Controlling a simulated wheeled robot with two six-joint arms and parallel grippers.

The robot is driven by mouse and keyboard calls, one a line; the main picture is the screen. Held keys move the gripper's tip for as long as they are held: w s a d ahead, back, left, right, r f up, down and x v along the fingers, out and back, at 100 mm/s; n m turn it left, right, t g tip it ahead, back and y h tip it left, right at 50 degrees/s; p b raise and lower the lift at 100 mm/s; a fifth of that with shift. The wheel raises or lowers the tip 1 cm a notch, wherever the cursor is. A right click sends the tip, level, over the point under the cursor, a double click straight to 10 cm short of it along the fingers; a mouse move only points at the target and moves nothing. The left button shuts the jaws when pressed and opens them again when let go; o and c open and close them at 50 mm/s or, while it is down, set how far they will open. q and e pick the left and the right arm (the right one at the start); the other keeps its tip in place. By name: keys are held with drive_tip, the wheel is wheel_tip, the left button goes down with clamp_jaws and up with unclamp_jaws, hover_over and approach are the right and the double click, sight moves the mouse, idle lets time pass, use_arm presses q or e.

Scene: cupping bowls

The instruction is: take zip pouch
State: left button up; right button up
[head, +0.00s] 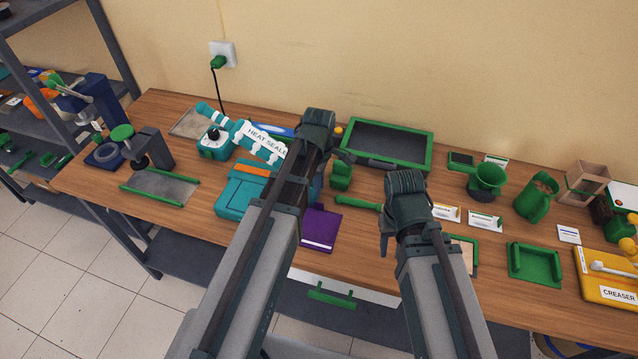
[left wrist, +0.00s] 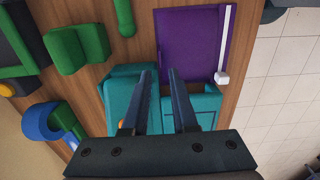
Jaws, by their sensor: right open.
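The zip pouch looks like the flat purple pouch (head: 320,229) with a white strip along one edge, lying near the table's front edge. In the left wrist view, the purple pouch (left wrist: 193,45) shows a white slider at the strip's end. My left gripper (head: 318,150) is over the table; its fingers are mostly hidden behind my arm in the head view. In the left wrist view, its fingers (left wrist: 158,75) are apart and empty, over the teal box, with the pouch just beyond the tips. My right gripper (head: 388,228) is open, to the right of the pouch.
A teal box (head: 237,198) with an orange strip is left of the pouch, partly behind my left arm. A green handle (head: 357,202) and green block (head: 341,177) lie behind it. A green-rimmed tray (head: 424,158) stands at the back. Small cards and green cups are to the right.

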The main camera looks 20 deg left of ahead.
sight(313, 224)
use_arm(q)
wheel_tip(313, 224, down, 8)
drive_tip(key=b, duration=0.7)
drive_tip(key=shift+r, duration=0.2)
use_arm(e)
wheel_tip(313, 224, down, 8)
drive_tip(key=shift+r, duration=0.25)
use_arm(q)
drive_tip(key=shift+r, duration=0.25)
drive_tip(key=shift+c, duration=0.9)
use_arm(e)
drive_tip(key=shift+r, duration=0.2)
use_arm(q)
clamp_jaws()
